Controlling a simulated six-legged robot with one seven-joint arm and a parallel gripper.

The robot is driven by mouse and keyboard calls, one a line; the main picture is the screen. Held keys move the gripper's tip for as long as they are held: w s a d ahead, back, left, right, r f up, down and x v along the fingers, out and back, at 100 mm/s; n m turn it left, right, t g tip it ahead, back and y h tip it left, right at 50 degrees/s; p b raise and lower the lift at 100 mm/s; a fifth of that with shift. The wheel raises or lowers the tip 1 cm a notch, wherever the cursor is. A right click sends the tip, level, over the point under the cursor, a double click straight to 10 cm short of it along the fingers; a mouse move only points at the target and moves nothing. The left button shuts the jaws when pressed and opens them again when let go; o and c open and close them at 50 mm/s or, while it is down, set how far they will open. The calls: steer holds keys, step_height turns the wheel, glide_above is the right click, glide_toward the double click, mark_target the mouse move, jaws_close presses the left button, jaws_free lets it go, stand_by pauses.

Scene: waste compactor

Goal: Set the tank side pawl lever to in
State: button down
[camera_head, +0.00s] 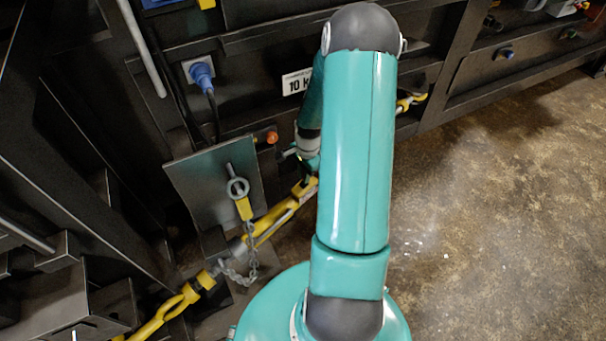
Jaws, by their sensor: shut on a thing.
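A yellow ratchet turnbuckle (270,222) runs slantwise along the front of the dark machine, from lower left to behind my arm. Its yellow ratchet part (305,187) shows just left of my teal arm. My gripper (309,168) is partly in view there, pointing down at this ratchet part and shut on a small piece at it, which seems to be the pawl lever. The fingertips and most of the lever are hidden by my arm, so I cannot tell the lever's position.
A dark plate (215,186) with a ring pin (239,190) and hanging chain (252,265) stands left of the gripper. A blue plug (203,76) with its cable and an orange knob (271,137) are above. The floor (480,200) at right is clear.

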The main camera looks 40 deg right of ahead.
steer(key=d+y, duration=0.1)
steer(key=y, duration=0.1)
steer(key=shift+d+y, duration=0.4)
steer(key=shift+w+d+f+y, duration=0.15)
steer(key=shift+d+y, duration=0.25)
steer(key=shift+y, duration=0.4)
steer(key=shift+s+d+f+y, duration=0.15)
steer(key=shift+d+y, duration=0.2)
steer(key=shift+y, duration=0.45)
steer(key=c, duration=1.4)
jaws_free()
steer(key=v, duration=1.3)
steer(key=shift+d+r, duration=0.25)
steer(key=shift+d, duration=0.1)
